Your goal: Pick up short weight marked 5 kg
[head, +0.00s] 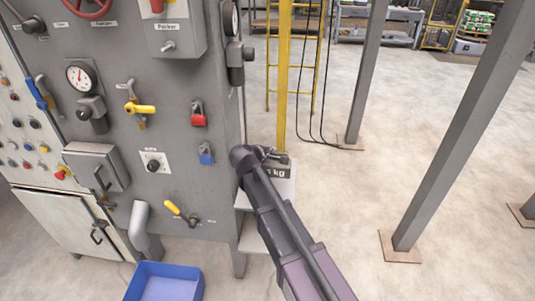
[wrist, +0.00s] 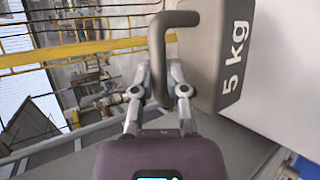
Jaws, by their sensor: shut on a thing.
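The short weight marked 5 kg is a dark grey block with a bar handle; in the wrist view the block (wrist: 215,50) stands at the upper right with "5 kg" on a dark face. My gripper (wrist: 158,85) is shut on the weight's handle in the wrist view. In the head view part of the weight (head: 279,171) shows beyond my gripper (head: 266,153), with "kg" readable and the rest hidden behind my arm. The weight is at a small pale shelf (head: 285,190) beside the grey panel; I cannot tell whether it touches the shelf.
The grey panel (head: 185,80) with valves, padlocks and a gauge stands close on the left. A yellow post (head: 284,70) rises just behind the weight. A blue bin (head: 165,283) is on the floor at the front. Grey slanted posts (head: 440,140) stand at right, with open floor between.

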